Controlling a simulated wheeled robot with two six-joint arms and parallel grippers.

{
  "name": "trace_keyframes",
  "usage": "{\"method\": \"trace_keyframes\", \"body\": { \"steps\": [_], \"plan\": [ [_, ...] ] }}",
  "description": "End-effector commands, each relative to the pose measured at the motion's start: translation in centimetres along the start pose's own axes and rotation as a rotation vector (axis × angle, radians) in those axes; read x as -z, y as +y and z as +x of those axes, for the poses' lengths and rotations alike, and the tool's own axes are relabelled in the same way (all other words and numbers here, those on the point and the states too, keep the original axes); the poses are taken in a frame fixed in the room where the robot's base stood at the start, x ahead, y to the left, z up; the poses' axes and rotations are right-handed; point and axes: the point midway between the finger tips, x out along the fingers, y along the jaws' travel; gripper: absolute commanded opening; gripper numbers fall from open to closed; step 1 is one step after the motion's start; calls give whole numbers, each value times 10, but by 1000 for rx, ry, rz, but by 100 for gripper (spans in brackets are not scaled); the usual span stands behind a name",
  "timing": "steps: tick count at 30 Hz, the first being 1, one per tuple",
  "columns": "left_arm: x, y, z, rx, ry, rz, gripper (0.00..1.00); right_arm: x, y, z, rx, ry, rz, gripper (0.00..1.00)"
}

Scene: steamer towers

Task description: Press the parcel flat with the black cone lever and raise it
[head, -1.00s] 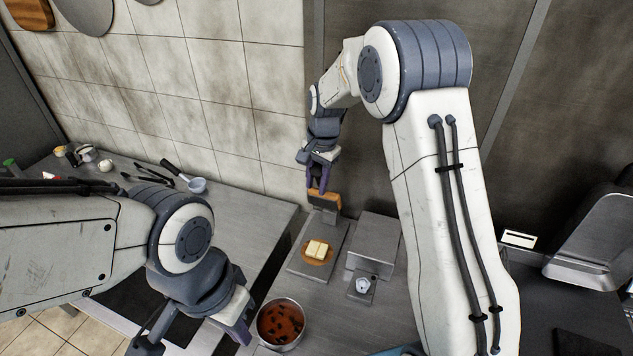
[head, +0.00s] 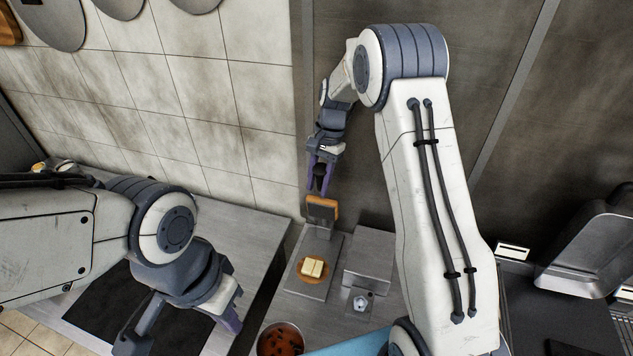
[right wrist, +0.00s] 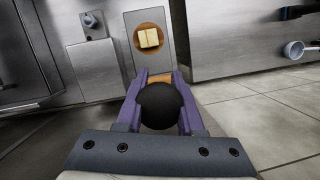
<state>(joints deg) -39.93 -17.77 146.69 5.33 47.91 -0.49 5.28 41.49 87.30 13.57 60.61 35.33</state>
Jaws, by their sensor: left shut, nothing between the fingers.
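The parcel (head: 312,268), a pale yellow square block, lies on a round wooden disc on the press's metal base plate (head: 303,284). It also shows in the right wrist view (right wrist: 148,38). The press's orange-brown wooden plate (head: 322,208) stands raised behind the parcel, clear of it. My right gripper (head: 320,184) is above that plate, its purple fingers on either side of the black cone lever (right wrist: 160,106) and seemingly closed on it. The lever's lower end is hidden. My left gripper (head: 230,318) is shut and empty at the lower left, away from the press.
A pot of dark red-brown liquid (head: 281,340) stands in front of the press. A metal box (head: 371,258) with a small white-faced dial (head: 361,302) is right of the base plate. The left counter (head: 237,233) has free room. A wall rises close behind the press.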

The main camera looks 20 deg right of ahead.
Motion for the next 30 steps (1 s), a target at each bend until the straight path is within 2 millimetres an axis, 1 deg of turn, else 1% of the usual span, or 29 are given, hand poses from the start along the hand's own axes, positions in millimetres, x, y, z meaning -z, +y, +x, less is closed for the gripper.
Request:
{"method": "trace_keyframes", "body": {
  "steps": [1, 2, 11, 14, 17, 22, 27, 30],
  "plan": [
    [0, 0, 0, 0, 0, 0, 0, 2, -1, -3, 6, 8, 1, 56],
    [0, 0, 0, 0, 0, 0, 0, 2, -1, -3, 6, 7, 1, 64],
    [0, 0, 0, 0, 0, 0, 0, 1, -1, -2, 3, 3, 0, 64],
    [0, 0, 3, 0, 0, 0, 0, 2, -1, -7, 5, 5, 0, 64],
    [0, -1, 10, 0, 0, 0, 0, 2, -1, -20, 6, 7, 0, 64],
    [-1, -2, 22, 0, 0, -2, 0, 2, -1, -54, 7, 9, 0, 64],
    [-1, -2, 28, 0, 0, -4, 0, 2, -1, -85, 7, 7, 1, 64],
    [-2, -2, 30, 0, 0, -4, 0, 2, -1, -98, 6, 7, 2, 64]
  ]
}}
